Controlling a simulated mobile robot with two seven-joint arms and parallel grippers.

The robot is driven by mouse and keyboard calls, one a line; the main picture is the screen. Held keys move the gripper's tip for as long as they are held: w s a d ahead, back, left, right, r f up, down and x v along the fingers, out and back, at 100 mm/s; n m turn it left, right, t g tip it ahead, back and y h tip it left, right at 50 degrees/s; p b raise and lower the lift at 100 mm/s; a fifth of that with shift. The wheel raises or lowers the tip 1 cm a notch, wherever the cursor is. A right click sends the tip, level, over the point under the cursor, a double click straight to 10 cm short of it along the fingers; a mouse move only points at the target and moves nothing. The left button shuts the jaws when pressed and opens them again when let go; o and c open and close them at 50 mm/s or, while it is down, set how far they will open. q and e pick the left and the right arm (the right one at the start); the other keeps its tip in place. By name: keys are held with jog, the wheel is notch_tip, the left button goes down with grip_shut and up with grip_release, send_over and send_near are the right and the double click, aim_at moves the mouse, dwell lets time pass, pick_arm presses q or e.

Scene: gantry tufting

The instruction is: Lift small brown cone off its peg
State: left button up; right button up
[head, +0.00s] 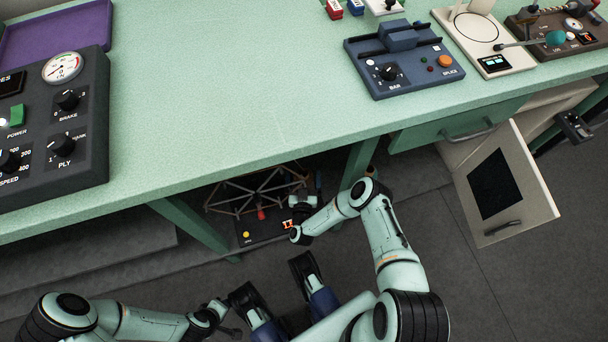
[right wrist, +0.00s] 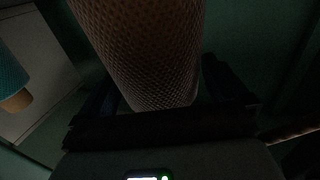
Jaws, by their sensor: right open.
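A brown cone (right wrist: 148,50) with a textured, mesh-like surface fills the upper middle of the right wrist view, its narrow end pointing down the picture. My right gripper (right wrist: 162,90) is open, with one dark finger on each side of the cone; I cannot tell whether they touch it. In the head view my right gripper (head: 306,204) reaches under the green table's edge and is small and dark; no cone can be made out there. The peg is hidden. My left gripper (head: 234,328) is low in the head view, too small to read.
A teal cone with a tan tip (right wrist: 14,85) is at the left of the right wrist view. Under the green table (head: 230,100) stands a dark device (head: 247,231) with a brown lattice frame (head: 258,192). A cabinet door (head: 535,195) hangs open at right.

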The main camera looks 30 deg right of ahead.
dwell(0.3)
jog(key=c, duration=1.5)
jog(key=shift+c, duration=0.2)
jog(key=shift+r, duration=0.2)
jog(key=shift+r+p, duration=0.45)
jog(key=shift+p, duration=0.2)
